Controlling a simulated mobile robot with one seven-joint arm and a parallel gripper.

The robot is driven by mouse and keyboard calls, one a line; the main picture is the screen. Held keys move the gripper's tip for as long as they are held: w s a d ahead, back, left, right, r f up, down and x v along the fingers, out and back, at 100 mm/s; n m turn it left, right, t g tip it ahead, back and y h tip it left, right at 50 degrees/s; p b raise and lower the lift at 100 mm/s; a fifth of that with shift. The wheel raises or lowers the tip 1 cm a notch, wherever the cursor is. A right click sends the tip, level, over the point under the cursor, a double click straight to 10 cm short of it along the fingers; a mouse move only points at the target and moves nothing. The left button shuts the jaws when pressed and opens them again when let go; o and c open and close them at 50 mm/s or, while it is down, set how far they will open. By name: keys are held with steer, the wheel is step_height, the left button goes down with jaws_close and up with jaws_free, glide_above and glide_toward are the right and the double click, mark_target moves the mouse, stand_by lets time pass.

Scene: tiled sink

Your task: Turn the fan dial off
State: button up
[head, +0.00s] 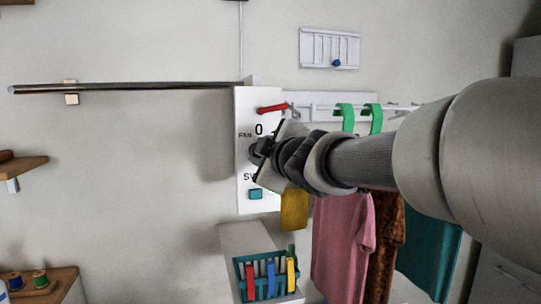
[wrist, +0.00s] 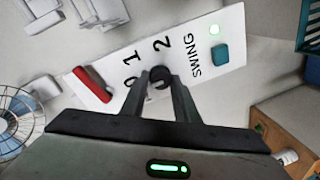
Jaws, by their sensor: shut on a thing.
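The white fan panel (head: 243,190) is fixed to the wall, and it also shows in the wrist view (wrist: 118,72). It carries the marks 0, 1, 2 and SWING. The dark round fan dial (wrist: 160,74) is in the middle of the wrist view, below the 2. My gripper (wrist: 160,84) is shut on the dial, with one finger on each side. In the head view my gripper (head: 258,154) is at the panel and covers the dial and part of the lettering. Which number the dial points at cannot be told.
A wire fan (wrist: 16,122) is at left. Hanging clothes (head: 340,240) and a teal basket (head: 240,280) are below my arm.

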steer(key=shift+n, duration=0.3)
steer(key=o, duration=1.1)
steer(key=shift+c, duration=0.2)
steer(key=shift+s, duration=0.1)
steer(key=p+v, duration=0.5)
steer(key=v, duration=1.2)
steer(key=shift+p, duration=0.3)
steer(key=shift+d, duration=0.2)
